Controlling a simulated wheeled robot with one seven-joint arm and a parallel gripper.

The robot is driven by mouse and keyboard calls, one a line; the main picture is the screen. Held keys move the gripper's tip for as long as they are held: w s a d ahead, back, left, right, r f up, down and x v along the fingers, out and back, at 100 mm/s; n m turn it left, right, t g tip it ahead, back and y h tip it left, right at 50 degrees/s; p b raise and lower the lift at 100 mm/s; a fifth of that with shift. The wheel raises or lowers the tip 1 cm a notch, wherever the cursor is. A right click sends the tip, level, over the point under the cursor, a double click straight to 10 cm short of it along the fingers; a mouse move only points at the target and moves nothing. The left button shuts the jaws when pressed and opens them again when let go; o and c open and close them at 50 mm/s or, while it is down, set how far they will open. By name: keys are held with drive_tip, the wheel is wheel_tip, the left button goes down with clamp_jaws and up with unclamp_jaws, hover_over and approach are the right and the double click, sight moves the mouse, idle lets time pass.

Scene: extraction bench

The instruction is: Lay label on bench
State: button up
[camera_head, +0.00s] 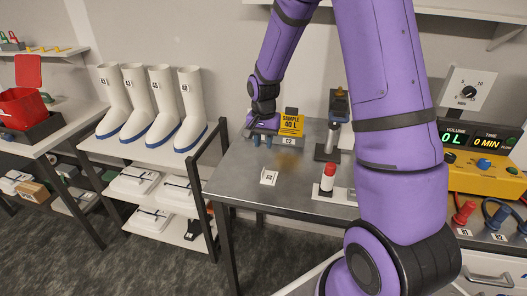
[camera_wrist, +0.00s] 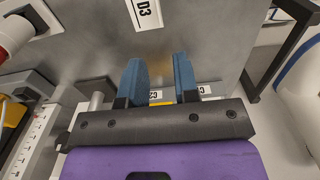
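The yellow label (camera_head: 291,124), printed SAMPLE 40 L, stands upright at the back of the bench (camera_head: 230,185), behind a white plate marked C3 (camera_head: 289,141). My gripper (camera_head: 262,140) is low over the bench, just left of the label in the head view. In the wrist view its two blue fingers (camera_wrist: 160,75) are apart with clear space between their tips. A sliver of yellow (camera_wrist: 162,103) shows between the finger bases. The rest of the label is hidden there by my gripper body, and I see no grip on it.
A white holder marked D3 (camera_head: 269,178) sits near the bench front; its D3 plate (camera_wrist: 146,14) shows in the wrist view. A red-capped white bottle (camera_head: 328,178) and a dark stand (camera_head: 327,150) are to the right. Bare bench lies around D3.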

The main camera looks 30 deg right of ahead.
drive_tip(key=s+a+r+n+t, duration=0.1)
drive_tip(key=s+a+r+n, duration=0.1)
drive_tip(key=s+r, duration=0.5)
drive_tip(key=s+a+r+n+t, duration=0.1)
drive_tip(key=s+a+r+n, duration=0.15)
drive_tip(key=r, duration=0.95)
drive_tip(key=s+a+r+n+t, duration=0.1)
drive_tip(key=s+r, duration=0.3)
drive_tip(key=s, duration=0.5)
drive_tip(key=s+a+r+n+t, duration=0.1)
drive_tip(key=s+r+n+t, duration=0.1)
drive_tip(key=s, duration=0.8)
wheel_tip(320, 180, up, 2)
drive_tip(key=shift+r+n, duration=0.1)
drive_tip(key=shift+n, duration=0.65)
